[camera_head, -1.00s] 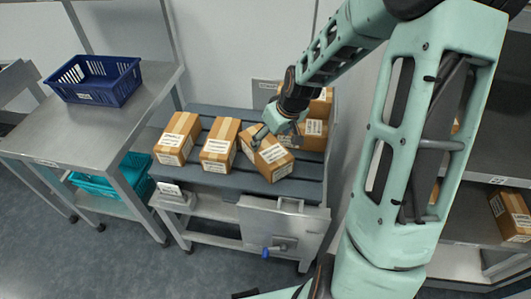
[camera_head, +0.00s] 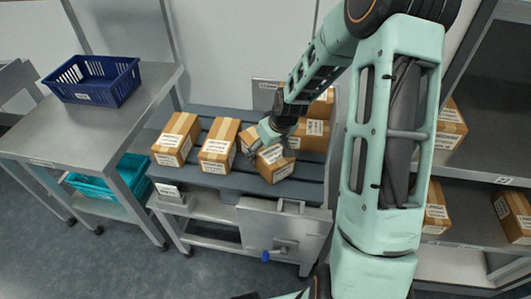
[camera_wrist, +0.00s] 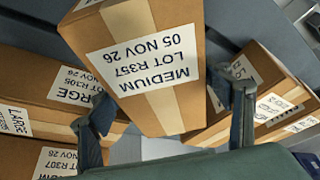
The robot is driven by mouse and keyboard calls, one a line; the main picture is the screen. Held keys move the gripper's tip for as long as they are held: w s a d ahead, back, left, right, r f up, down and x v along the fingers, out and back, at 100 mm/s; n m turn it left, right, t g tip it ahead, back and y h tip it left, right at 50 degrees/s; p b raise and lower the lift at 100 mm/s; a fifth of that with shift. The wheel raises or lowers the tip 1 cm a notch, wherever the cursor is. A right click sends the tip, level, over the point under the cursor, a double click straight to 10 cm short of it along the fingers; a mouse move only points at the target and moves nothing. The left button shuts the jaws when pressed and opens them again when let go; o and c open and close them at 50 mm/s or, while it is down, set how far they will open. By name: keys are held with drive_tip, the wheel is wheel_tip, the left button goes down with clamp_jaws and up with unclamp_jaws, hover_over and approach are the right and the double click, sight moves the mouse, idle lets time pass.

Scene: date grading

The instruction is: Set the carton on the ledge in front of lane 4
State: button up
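A brown carton (camera_head: 275,166) stands at an angle on the dark slatted top of the bench, to the right of two other cartons. In the wrist view the carton (camera_wrist: 152,55) has a white label reading MEDIUM, LOT R357, 05 NOV 26. My gripper (camera_head: 266,139) is low over this carton. In the wrist view my gripper (camera_wrist: 163,88) has its fingers wide apart, one on each side of the carton. A narrow gap shows at the right finger; contact at the left finger is unclear. I cannot make out a ledge marked lane 4.
Two cartons (camera_head: 175,140) (camera_head: 217,146) stand left on the slatted bench (camera_head: 225,182); others (camera_head: 311,134) crowd close behind and right. One neighbour's label reads LARGE. A steel table with a blue basket (camera_head: 93,80) is left, a teal crate (camera_head: 118,178) below. Shelves with cartons (camera_head: 512,215) are right.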

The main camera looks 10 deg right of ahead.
drive_tip(key=c, duration=1.3)
drive_tip(key=shift+r, duration=0.1)
drive_tip(key=shift+c, duration=1.1)
drive_tip(key=shift+w+r, duration=0.1)
